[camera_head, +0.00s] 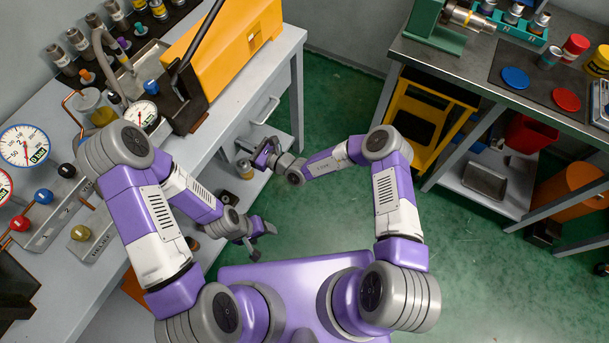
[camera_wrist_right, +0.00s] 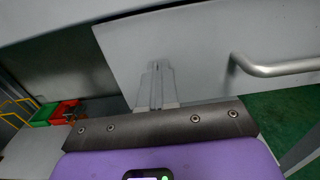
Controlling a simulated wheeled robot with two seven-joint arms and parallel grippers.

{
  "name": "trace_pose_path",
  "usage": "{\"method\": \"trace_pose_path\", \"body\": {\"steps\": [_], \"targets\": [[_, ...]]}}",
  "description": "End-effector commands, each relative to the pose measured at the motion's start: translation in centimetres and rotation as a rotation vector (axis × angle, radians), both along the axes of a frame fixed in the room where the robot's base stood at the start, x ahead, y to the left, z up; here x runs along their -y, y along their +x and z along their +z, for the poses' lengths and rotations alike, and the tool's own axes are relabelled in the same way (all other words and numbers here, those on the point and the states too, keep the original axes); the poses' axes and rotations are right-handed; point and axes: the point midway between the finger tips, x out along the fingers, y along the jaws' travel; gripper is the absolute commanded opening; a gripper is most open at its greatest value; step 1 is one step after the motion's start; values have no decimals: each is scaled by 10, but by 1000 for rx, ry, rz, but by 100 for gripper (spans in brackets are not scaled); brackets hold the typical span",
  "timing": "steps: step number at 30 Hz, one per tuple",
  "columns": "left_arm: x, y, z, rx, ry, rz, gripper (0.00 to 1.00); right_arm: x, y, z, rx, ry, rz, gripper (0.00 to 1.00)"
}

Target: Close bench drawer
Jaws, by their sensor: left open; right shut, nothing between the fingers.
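The bench drawer has a light grey front (camera_wrist_right: 205,45) with a metal bar handle (camera_wrist_right: 270,68), seen close up in the right wrist view. In the head view, the handle (camera_head: 265,109) shows under the left bench's top. My right gripper (camera_head: 262,152) is shut and empty, beside the drawer. In the right wrist view, its fingers (camera_wrist_right: 156,72) point at the drawer front, left of the handle. Whether they touch it, and how far the drawer stands out, I cannot tell. My left gripper (camera_head: 264,230) is open and empty, low beside the bench.
The left bench (camera_head: 225,110) carries a yellow-orange machine (camera_head: 232,45) and gauges (camera_head: 24,146). A second bench (camera_head: 465,75) stands at the right, with a yellow step stool (camera_head: 420,112) beneath it. Green floor (camera_head: 335,90) lies clear between the benches.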

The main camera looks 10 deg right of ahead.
Motion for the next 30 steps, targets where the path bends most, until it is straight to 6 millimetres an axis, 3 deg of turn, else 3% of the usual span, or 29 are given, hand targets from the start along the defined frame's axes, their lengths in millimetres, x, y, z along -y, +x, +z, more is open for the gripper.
{"method": "trace_pose_path", "body": {"steps": [17,23,30], "targets": [[0,0,4,0,0,0,66,-2,1,5,5,5,2,0],[0,0,23,0,0,0,66,24,-15,7,3,3,8,0],[0,0,35,0,0,0,66,71,-48,4,0,2,10,0]]}}
